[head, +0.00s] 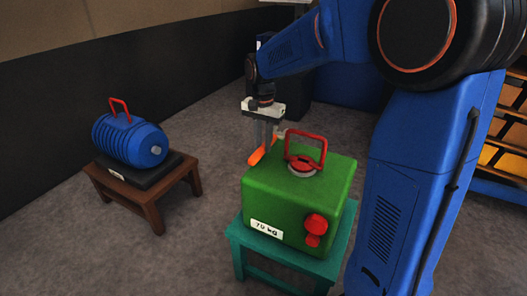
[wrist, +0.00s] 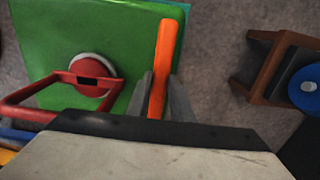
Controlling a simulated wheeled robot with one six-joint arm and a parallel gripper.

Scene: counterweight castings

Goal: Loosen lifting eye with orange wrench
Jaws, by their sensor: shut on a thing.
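The red lifting eye (head: 306,147) stands on top of the green casting (head: 285,195), its loop upright above a round collar. In the wrist view the eye (wrist: 92,75) is at the left on the casting's green top (wrist: 55,35). My gripper (head: 264,142) points down at the casting's far left edge. It is shut on the orange wrench (head: 262,152). In the wrist view the wrench (wrist: 163,55) sticks out between the two grey fingers (wrist: 160,92). The wrench is to the side of the eye and apart from it. Its gripped part is partly hidden.
The green casting, labelled 70 kg with red knobs (head: 315,226) on its front, rests on a teal stand (head: 245,252). A blue casting (head: 130,140) with a red handle sits on a brown stand (head: 150,203) at left. Shelves with yellow bins (head: 497,158) are at right. Floor between stands is clear.

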